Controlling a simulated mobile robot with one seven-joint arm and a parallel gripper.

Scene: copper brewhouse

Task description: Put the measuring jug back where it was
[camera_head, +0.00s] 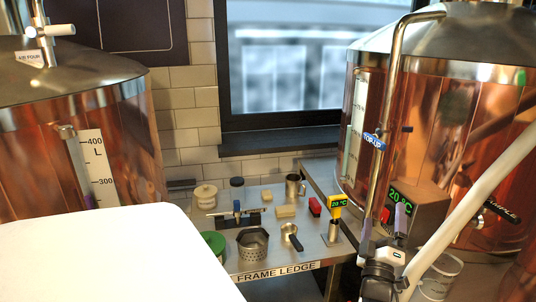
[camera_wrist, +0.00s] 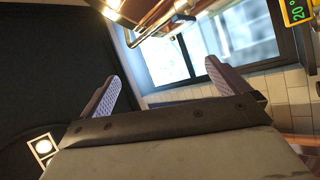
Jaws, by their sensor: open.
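My gripper (camera_head: 384,222) is open at the right of the head view, in front of the copper vessel. In the wrist view its two purple-grey fingers (camera_wrist: 162,80) stand wide apart with nothing between them. A steel cup-like jug (camera_head: 292,187) stands upright at the back of the steel ledge (camera_head: 265,262). A pale, open-topped vessel (camera_head: 447,268) stands at the lower right, partly hidden behind my arm. I cannot tell which of these is the measuring jug. My gripper is apart from the steel jug, to its right and nearer the camera.
Copper vessels stand left (camera_head: 120,150) and right (camera_head: 440,120). A pipe (camera_head: 390,90) runs down beside my gripper.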

